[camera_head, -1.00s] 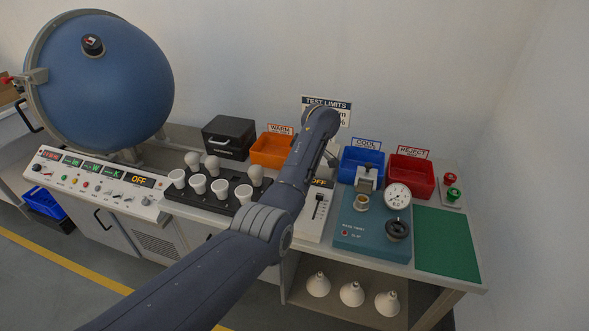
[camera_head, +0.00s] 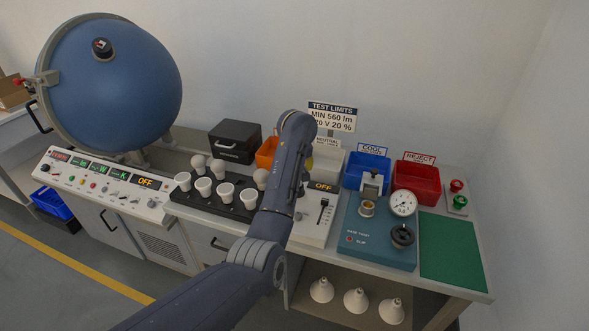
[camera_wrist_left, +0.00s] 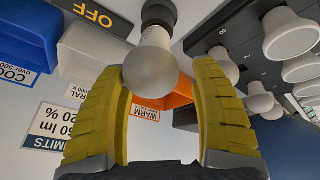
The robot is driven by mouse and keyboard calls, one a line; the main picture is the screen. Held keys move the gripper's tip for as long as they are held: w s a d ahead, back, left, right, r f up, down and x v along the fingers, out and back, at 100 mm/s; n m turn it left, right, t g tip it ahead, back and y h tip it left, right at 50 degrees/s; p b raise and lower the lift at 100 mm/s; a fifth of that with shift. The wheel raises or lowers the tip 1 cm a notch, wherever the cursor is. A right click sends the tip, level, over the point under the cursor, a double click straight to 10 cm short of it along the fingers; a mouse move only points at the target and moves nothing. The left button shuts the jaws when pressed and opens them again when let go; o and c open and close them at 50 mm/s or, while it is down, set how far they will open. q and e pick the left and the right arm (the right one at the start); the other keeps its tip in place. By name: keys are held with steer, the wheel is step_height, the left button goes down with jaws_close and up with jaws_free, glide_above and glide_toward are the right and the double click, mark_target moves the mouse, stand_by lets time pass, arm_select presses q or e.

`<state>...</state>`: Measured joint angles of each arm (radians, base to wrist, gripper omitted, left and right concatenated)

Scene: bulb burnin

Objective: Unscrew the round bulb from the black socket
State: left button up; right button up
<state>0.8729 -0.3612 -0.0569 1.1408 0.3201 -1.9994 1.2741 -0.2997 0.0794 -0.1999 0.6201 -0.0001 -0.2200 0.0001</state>
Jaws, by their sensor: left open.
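The round bulb (camera_wrist_left: 150,72) is white and sits base-up in the left wrist view, its neck in the black socket (camera_wrist_left: 160,13) at the top edge. My left gripper (camera_wrist_left: 164,75) is open, with one yellow finger on each side of the bulb. The left finger's tip looks very close to the bulb, and a gap shows on the right; I cannot tell whether they touch. In the head view my left arm hides this bulb, its socket and most of the gripper. My right gripper is in neither view.
A black rack (camera_head: 215,198) with several white bulbs stands left of my arm. The blue base-twist tester (camera_head: 377,245), blue bin (camera_head: 355,181) and red bin (camera_head: 417,177) are right of it. The green mat (camera_head: 450,250) is clear. A blue sphere (camera_head: 110,90) stands at left.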

arm_select(q)
steer(key=m+h, duration=0.1)
steer(key=m, duration=0.1)
steer(key=s+d+f+m+h, duration=0.1)
steer(key=m, duration=0.2)
steer(key=shift+s+d+f+g, duration=0.15)
steer(key=shift+d+f+g, duration=0.05)
steer(key=shift+g, duration=0.1)
steer(key=shift+a+r+m+h, duration=0.1)
steer(key=shift+m+h, duration=0.5)
steer(key=shift+m, duration=0.6)
steer(key=m, duration=0.1)
steer(key=m+g+h, duration=0.1)
steer(key=m, duration=0.1)
steer(key=shift+a, duration=0.3)
steer(key=m+g, duration=0.1)
steer(key=m, duration=0.2)
steer(key=shift+a+m+h, duration=0.1)
steer(key=shift+m+h, duration=0.2)
steer(key=shift+h, duration=0.1)
steer(key=shift+c, duration=0.4)
